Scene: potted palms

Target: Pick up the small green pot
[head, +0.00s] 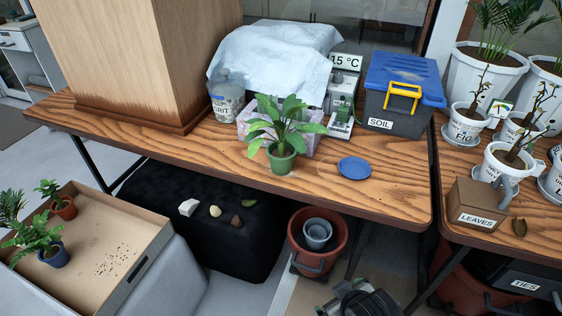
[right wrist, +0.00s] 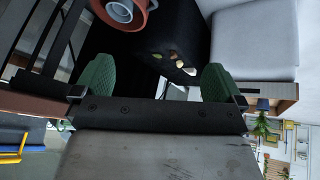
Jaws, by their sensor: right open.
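The small green pot (head: 281,163) stands upright on the wooden table, close to its front edge, with a leafy green plant (head: 283,128) in it. In the right wrist view my right gripper (right wrist: 157,80) is open, its two green ridged fingers wide apart with nothing between them. The green pot does not show in the right wrist view. My left gripper is not in view.
A blue saucer (head: 354,168) lies right of the pot. A pink-and-white box (head: 309,144) stands close behind it. A large wooden box (head: 130,60) stands left. Below are an orange bucket (head: 336,256) and a black-covered block (head: 200,245). The front-left tabletop is bare.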

